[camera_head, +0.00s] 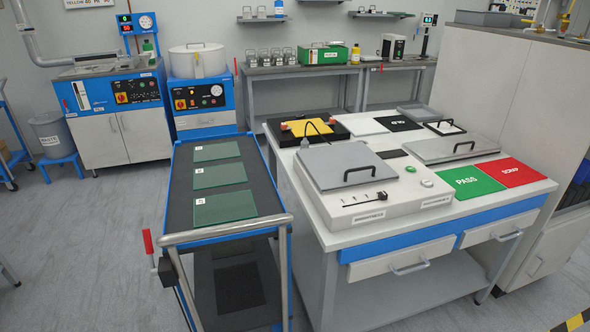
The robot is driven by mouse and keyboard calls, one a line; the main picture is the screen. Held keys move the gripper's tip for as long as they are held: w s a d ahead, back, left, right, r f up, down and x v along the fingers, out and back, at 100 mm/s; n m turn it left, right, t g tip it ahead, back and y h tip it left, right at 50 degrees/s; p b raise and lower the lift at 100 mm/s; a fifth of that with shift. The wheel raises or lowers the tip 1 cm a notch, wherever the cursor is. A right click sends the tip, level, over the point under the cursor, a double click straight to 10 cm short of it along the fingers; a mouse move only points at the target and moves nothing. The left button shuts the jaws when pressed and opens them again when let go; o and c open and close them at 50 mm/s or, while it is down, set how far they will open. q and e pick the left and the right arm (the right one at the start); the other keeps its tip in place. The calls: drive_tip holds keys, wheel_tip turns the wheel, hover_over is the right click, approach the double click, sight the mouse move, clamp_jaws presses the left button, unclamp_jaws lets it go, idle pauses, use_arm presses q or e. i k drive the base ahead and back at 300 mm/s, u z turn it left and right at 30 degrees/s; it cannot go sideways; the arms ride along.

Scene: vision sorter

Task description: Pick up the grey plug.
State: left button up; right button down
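The small grey plug (304,143) shows at the back left corner of the white tester box on the white workbench. A black cable arches up and over beside it to the right. It is too small to tell whether it sits in a socket. The white tester (385,207) has a grey lid (347,164) with a black handle, and the lid looks shut. Neither of my grippers is in view.
A blue trolley (180,210) with several glass plates stands left of the workbench (322,238). Green PASS (467,181) and red (514,172) mats lie at the bench's right. A black tray (278,131) with a yellow piece (310,127) is behind the plug.

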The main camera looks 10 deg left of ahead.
sight(304, 144)
drive_tip(key=z, duration=1)
drive_tip(key=i, duration=0.7)
drive_tip(key=u, duration=0.55)
